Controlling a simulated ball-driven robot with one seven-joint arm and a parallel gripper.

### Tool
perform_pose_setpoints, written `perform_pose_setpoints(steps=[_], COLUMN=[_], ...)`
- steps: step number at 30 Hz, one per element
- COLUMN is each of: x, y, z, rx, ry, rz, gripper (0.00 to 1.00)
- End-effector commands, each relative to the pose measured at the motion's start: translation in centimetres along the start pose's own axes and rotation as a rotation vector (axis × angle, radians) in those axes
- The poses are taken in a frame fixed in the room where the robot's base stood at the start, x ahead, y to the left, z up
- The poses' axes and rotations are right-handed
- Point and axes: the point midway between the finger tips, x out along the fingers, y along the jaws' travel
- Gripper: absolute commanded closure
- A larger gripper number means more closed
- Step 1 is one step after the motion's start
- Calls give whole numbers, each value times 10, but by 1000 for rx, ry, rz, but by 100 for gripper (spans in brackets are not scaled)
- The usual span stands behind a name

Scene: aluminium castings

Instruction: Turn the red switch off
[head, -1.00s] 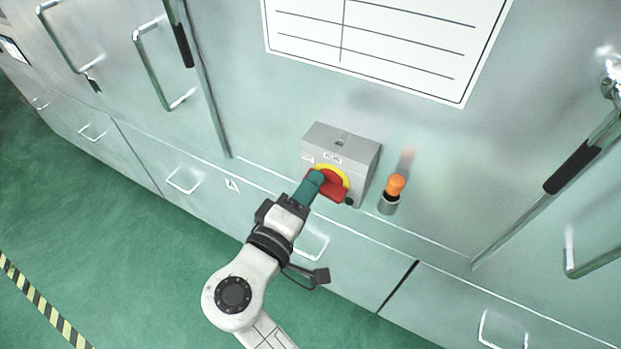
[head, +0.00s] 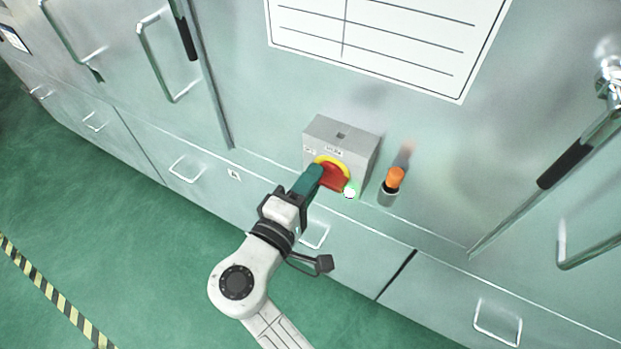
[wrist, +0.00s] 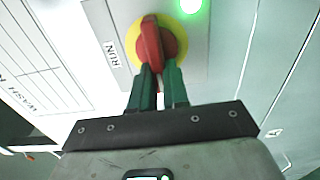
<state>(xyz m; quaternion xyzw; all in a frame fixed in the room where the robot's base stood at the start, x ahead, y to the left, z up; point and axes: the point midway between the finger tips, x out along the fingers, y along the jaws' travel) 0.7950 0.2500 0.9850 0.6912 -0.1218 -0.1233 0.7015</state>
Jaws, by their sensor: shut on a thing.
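The red switch (head: 333,178) is a rotary handle on a yellow disc, on the front of a grey box fixed to the cabinet. In the wrist view the red handle (wrist: 151,45) stands lengthwise between my fingers, and a label reading RUN is to its left. My gripper (head: 316,176) is shut on the red handle, with its green fingers (wrist: 159,83) on either side of it. A green lamp (head: 349,192) glows at the box's lower right corner; it also shows in the wrist view (wrist: 191,5). The handle's far side is partly hidden.
An orange-capped knob (head: 394,180) stands close to the right of the box. A long bar handle (head: 568,163) is farther right. Drawer handles (head: 497,322) stick out below. A white chart (head: 385,40) is above. Green floor (head: 130,250) is open at the lower left.

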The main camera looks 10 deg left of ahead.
Motion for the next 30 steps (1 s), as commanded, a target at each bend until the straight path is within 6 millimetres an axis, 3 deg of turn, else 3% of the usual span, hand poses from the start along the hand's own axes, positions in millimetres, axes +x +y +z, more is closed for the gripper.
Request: perform_pose_setpoints(steps=[8,17,23,30], x=[1,-2,-29,-75], y=[1,0,-1,-1], z=[0,0,-1,-1], rx=[0,0,0,1], ry=[0,1,5,3], rz=[0,0,1,0], gripper=[60,60,60,60])
